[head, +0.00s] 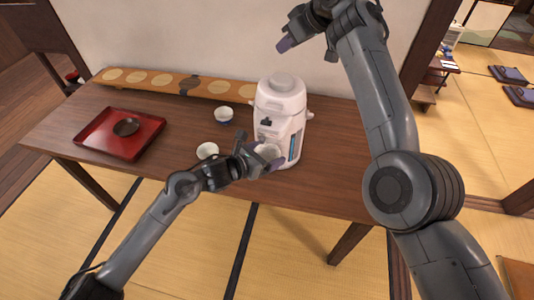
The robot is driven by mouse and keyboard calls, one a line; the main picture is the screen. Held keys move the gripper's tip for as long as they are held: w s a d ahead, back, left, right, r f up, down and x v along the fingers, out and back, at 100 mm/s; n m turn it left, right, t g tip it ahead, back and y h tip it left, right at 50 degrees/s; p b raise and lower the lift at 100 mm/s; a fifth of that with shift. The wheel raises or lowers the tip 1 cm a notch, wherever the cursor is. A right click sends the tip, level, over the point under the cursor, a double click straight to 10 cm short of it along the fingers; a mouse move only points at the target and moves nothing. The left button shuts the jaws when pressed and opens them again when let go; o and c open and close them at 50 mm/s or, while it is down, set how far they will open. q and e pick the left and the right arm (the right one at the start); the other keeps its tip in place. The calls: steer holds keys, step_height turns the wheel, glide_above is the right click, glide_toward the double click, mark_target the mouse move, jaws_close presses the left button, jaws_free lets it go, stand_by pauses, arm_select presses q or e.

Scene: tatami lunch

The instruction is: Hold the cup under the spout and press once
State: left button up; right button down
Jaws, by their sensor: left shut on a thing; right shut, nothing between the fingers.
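A white pump-style dispenser (280,100) with a rounded lid stands upright at the back right of the low wooden table (185,135). My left gripper (265,162) is shut on a pale cup (269,152) at the dispenser's lower front. The cup is partly hidden by the fingers. I cannot tell whether it is exactly under the spout, which is hard to make out. My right gripper (284,44) is shut and empty. It is in the air above the dispenser's lid, apart from it.
A red tray (93,142) holds a dark bowl (126,127) at left. A board with round inlays (160,81) lies along the wall.

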arm_select(q)
steer(key=shift+s, duration=0.15)
steer(key=s+a+p, duration=0.2)
steer(key=s+a, duration=0.2)
steer(key=s, duration=0.8)
stand_by(1.2)
steer(key=shift+a, duration=0.1)
stand_by(0.9)
